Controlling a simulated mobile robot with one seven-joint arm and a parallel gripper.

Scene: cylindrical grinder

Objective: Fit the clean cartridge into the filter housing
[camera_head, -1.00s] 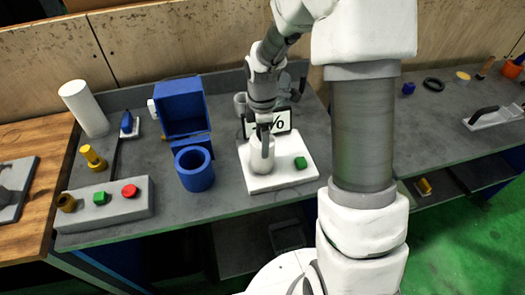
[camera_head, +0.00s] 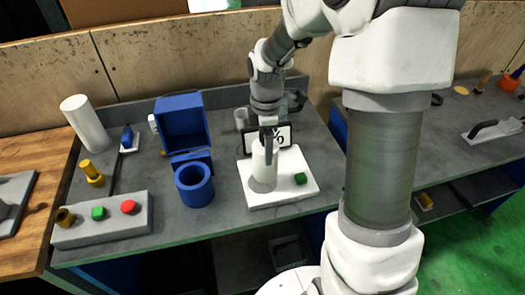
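A white cylinder (camera_head: 260,168), which looks like the clean cartridge, is upright over the white platform (camera_head: 290,190) of a scale-like stand. My gripper (camera_head: 269,150) reaches down around its upper part and appears shut on it; the far finger is hidden. A grey round patch under the cylinder looks like its shadow, so it seems slightly raised, though the gap is hard to judge. The blue open-topped cylinder (camera_head: 194,188), apparently the filter housing, stands to the left of the platform, its round opening facing up.
An open blue box (camera_head: 182,116) stands behind the housing. A grey control box (camera_head: 103,222) with green and red buttons sits front left.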

